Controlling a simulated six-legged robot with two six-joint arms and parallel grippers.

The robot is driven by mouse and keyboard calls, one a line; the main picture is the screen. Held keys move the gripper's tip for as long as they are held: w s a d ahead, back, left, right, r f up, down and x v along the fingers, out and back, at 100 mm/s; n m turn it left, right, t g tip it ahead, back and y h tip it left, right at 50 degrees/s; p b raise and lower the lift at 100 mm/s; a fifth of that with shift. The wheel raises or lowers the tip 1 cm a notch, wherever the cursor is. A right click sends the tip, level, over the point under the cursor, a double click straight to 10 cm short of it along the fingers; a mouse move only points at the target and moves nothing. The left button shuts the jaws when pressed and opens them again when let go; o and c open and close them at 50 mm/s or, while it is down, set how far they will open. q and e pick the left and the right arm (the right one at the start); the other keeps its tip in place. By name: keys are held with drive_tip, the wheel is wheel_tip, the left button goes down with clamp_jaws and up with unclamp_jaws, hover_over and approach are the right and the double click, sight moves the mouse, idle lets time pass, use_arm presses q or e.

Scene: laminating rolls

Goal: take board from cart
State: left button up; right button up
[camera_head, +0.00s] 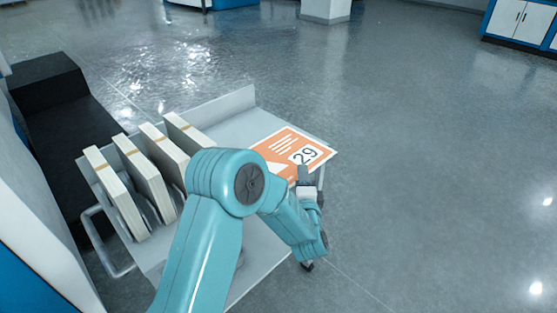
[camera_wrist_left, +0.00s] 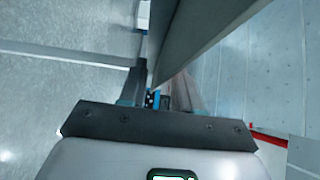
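The cart (camera_head: 230,105) has a grey tray top and stands left of centre in the head view. Several white boards (camera_head: 118,190) with tan bands stand on edge in a row on its left side. My left arm crosses in front of the cart and partly hides the rearmost boards. My left gripper (camera_head: 305,178) is at the cart's right edge, beside the orange card and apart from the boards. In the left wrist view its dark fingers (camera_wrist_left: 158,90) show next to a large grey panel; whether they grip it is unclear. My right gripper is not in view.
A black block-like object (camera_head: 60,105) stands behind the cart at left. A white and blue cabinet (camera_head: 517,20) is at the far right. The floor right of the cart is clear.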

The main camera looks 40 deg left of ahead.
use_arm(q)
drive_tip(key=shift+w+a, duration=0.25)
drive_tip(key=shift+w, duration=0.15)
clamp_jaws()
